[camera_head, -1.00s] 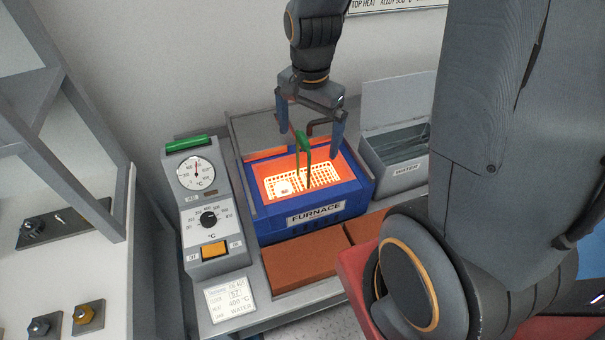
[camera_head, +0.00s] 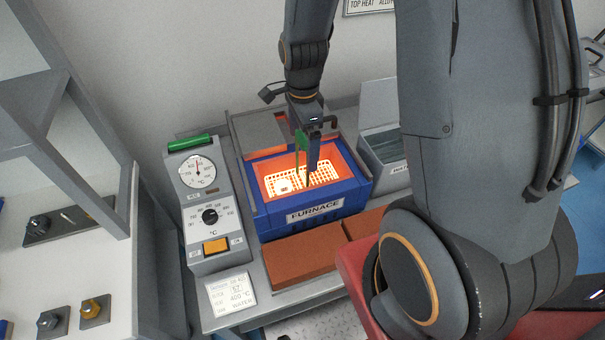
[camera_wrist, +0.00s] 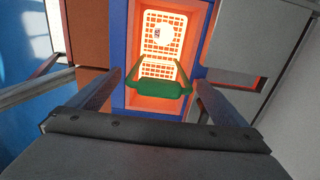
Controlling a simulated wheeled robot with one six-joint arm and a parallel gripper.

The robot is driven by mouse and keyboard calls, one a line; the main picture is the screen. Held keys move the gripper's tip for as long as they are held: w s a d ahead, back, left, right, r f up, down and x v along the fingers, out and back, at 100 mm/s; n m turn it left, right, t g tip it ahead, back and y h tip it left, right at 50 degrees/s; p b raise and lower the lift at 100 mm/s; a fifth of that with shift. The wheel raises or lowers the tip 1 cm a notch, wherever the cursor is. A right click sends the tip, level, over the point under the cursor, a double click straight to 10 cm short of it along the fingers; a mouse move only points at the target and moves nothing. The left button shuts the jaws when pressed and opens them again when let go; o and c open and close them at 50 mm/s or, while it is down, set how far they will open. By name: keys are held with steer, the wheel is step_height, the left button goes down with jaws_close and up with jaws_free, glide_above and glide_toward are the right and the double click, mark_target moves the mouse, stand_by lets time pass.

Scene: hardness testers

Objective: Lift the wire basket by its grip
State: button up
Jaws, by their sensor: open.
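The wire basket (camera_head: 318,177) sits inside the glowing orange chamber of the blue furnace (camera_head: 316,208). Its green grip (camera_head: 301,139) rises above the chamber on thin wires. A small pale round piece (camera_head: 285,185) lies in the basket; it also shows in the wrist view (camera_wrist: 163,35). My gripper (camera_head: 312,165) is over the furnace beside the grip, one finger hiding part of the basket. In the wrist view the green grip (camera_wrist: 160,88) lies between the two spread fingers, with clear space on both sides. My gripper is open and empty.
A control unit (camera_head: 206,205) with dial, knob and orange switch stands left of the furnace. An open-lidded water tank (camera_head: 384,150) stands close on the right. Orange-brown bricks (camera_head: 300,262) lie in front. A grey lid (camera_head: 265,130) is behind the chamber.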

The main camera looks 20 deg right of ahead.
steer(key=shift+a+f+p, duration=0.1)
steer(key=shift+f+p, duration=0.55)
steer(key=shift+f, duration=1.4)
steer(key=c, duration=1.9)
steer(key=shift+r, duration=0.1)
